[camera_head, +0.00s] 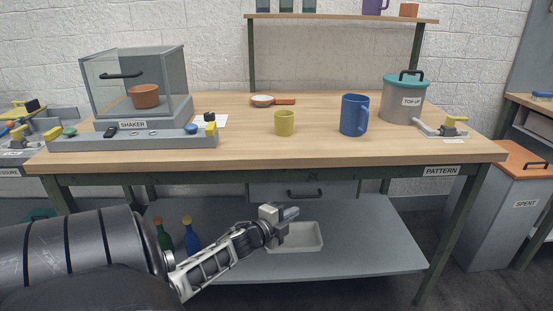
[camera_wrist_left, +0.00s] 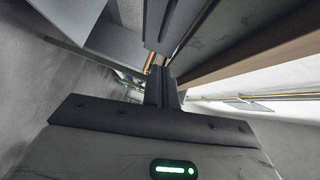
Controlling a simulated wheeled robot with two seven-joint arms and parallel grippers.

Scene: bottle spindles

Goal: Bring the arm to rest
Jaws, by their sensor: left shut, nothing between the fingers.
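My left arm comes in from the left in the head view. Its gripper (camera_head: 288,212) is in front of the workbench (camera_head: 330,156), below the level of the top and above the lower shelf. The gripper is shut and empty. In the left wrist view its two fingers (camera_wrist_left: 163,88) are together with nothing between them. My right gripper is in neither view.
A blue mug (camera_head: 354,115), a yellow-green cup (camera_head: 284,123), a top-up canister (camera_head: 404,98) and a shaker box (camera_head: 137,85) stand on the bench. A white tray (camera_head: 297,238) and two bottles (camera_head: 192,238) are on the lower shelf (camera_head: 375,250). A spent bin (camera_head: 495,205) stands right.

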